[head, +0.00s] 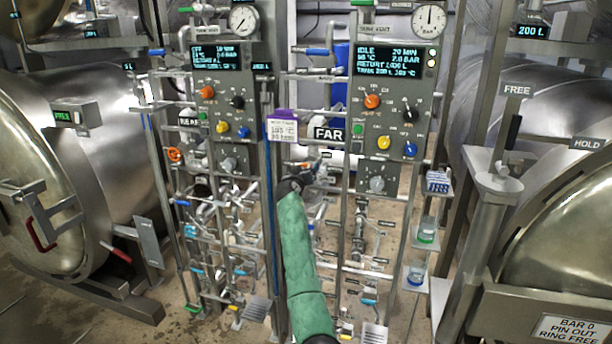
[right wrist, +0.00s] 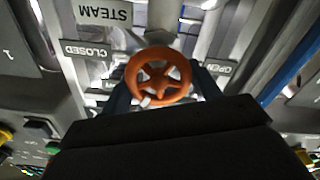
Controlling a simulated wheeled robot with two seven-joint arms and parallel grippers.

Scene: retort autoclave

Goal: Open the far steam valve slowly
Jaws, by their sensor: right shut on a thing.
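The far steam valve's orange handwheel (right wrist: 158,77) shows in the right wrist view, between the two dark fingers of my right gripper. A STEAM sign is beside it, with a CLOSED label (right wrist: 84,52) on the left and an OPEN label (right wrist: 222,68) on the right. A white mark sits at the rim's lower left. In the head view my right gripper (head: 303,180), at the end of a green-sleeved arm, is at the pipework just below the FAR sign (head: 329,134). It is shut on the handwheel, which it mostly hides there. My left gripper is not in view.
The far control panel (head: 390,100) has a lit display, knobs and a gauge (head: 430,20) above it. A similar near panel (head: 222,100) stands to the left, with another orange handwheel (head: 174,154). A tag (head: 282,127) hangs between them. Large steel vessels flank both sides.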

